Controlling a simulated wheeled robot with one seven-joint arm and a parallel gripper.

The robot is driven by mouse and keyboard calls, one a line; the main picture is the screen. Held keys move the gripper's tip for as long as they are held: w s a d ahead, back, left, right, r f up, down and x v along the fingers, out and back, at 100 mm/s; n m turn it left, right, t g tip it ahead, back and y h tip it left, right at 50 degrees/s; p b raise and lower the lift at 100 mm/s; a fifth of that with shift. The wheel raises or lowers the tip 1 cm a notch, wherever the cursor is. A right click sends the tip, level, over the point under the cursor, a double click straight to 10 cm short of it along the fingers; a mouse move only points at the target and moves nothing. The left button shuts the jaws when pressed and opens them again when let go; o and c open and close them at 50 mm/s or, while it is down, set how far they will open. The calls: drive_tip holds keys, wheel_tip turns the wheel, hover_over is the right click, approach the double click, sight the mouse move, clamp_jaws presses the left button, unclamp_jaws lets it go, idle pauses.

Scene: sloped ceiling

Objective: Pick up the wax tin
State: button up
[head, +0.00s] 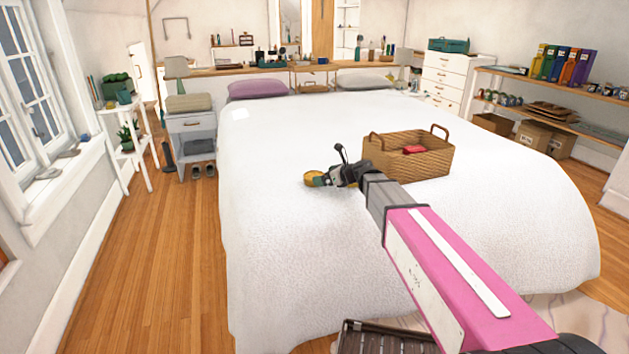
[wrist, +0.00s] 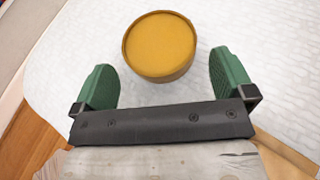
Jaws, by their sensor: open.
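The wax tin (wrist: 159,47) is a round, flat, mustard-yellow tin on the white bed. In the wrist view it lies at the top middle, just beyond and partly between the two green fingers. My gripper (wrist: 165,75) is open, with one finger on each side of the tin's near part and nothing held. In the head view the tin (head: 313,178) shows as a small yellow patch at the end of my arm, partly hidden by my gripper (head: 325,180).
A wicker basket (head: 400,158) with a red item (head: 413,150) inside stands on the bed, right of my gripper. The white bedspread (head: 270,240) is otherwise mostly clear. A nightstand (head: 191,125) and wood floor lie to the left, shelves (head: 560,80) to the right.

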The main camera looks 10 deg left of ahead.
drive_tip(key=x, duration=0.5)
drive_tip(key=shift+a+r, duration=0.1)
drive_tip(key=shift+r, duration=0.05)
drive_tip(key=shift+s, duration=0.1)
drive_tip(key=c, duration=0.7)
drive_tip(key=shift+c, duration=0.2)
